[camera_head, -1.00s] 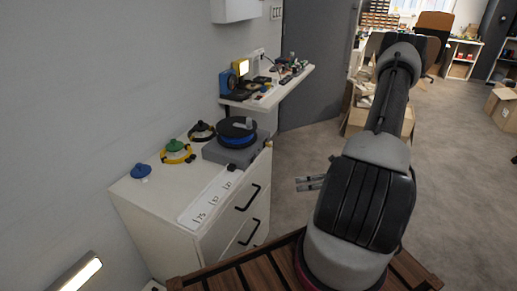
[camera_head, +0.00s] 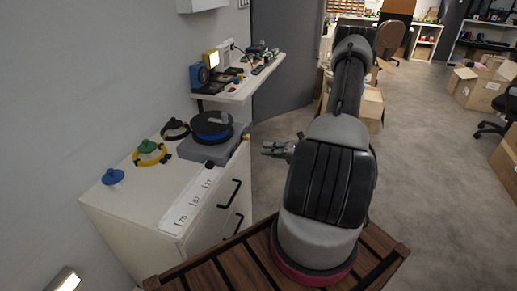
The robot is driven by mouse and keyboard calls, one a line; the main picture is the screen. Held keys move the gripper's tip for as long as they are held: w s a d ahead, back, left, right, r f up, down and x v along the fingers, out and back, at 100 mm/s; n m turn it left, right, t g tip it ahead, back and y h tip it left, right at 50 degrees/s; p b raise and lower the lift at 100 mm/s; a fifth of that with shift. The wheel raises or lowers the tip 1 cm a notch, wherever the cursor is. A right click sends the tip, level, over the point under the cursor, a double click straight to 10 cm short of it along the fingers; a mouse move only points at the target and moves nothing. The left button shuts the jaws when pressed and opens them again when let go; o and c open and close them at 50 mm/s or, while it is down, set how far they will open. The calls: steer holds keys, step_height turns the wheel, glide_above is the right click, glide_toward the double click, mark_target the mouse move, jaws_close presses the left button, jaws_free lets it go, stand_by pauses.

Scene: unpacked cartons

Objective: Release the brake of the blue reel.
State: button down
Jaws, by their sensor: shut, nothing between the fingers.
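The blue reel (camera_head: 212,136) has a black top with a grey piece on it. It sits on a grey base block (camera_head: 204,153) at the far right corner of the white cabinet. A small dark knob (camera_head: 246,137) shows at the right side of the base; I cannot tell whether it is the brake. My gripper (camera_head: 266,149) is to the right of the reel in the picture, apart from it. It points left, is shut and holds nothing. Its fingertips are small here.
The white cabinet (camera_head: 135,215) also bears a blue cap (camera_head: 113,177), a green and yellow piece (camera_head: 150,152) and a black ring (camera_head: 175,130). A cluttered shelf (camera_head: 239,92) stands behind. Cartons (camera_head: 482,90) lie on the right floor. A slatted wooden surface (camera_head: 245,265) is in front.

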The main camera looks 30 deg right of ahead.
mark_target(246, 138)
steer(key=x, duration=0.9)
